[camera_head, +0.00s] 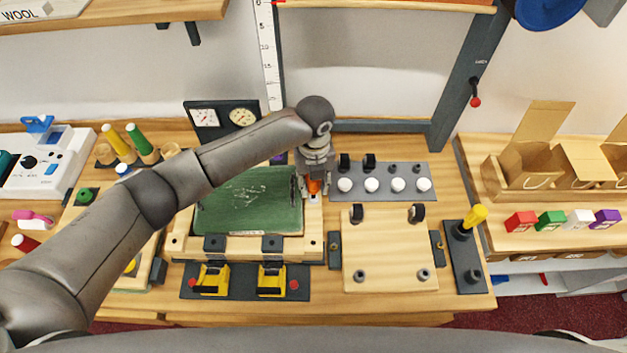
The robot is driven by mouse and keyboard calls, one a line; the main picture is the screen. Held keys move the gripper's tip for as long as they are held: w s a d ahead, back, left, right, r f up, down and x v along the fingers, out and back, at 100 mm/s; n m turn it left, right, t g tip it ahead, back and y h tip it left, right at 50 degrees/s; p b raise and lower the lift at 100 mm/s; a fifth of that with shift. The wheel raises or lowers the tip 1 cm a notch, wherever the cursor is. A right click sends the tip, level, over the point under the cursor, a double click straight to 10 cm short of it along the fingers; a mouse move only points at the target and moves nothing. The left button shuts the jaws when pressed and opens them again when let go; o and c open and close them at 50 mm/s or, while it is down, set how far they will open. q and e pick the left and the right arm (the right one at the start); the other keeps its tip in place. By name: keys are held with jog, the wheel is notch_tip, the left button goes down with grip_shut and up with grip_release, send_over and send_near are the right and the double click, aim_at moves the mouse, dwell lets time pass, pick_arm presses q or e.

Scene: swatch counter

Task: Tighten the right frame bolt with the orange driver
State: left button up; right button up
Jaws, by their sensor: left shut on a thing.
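My left gripper (313,188) points down at the right side of the wooden frame around the green board. It is shut on the orange driver (314,186), of which only a small orange patch shows between the fingers. The driver's tip is hidden, so I cannot tell whether it touches a bolt. The wooden frame (250,253) lies on the counter with the green board (248,206) in it. Small dark round spots show at its front corners; I cannot tell which is the right frame bolt. My right gripper is out of view.
A grey plate with white knobs (398,185) lies right of the gripper. In front are a pale wooden board (390,260) and a yellow-handled tool (474,218) in a dark holder. Yellow clamps (214,281) sit before the frame. Gauges (222,117) stand behind.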

pick_arm(q)
jog(key=o, duration=0.9)
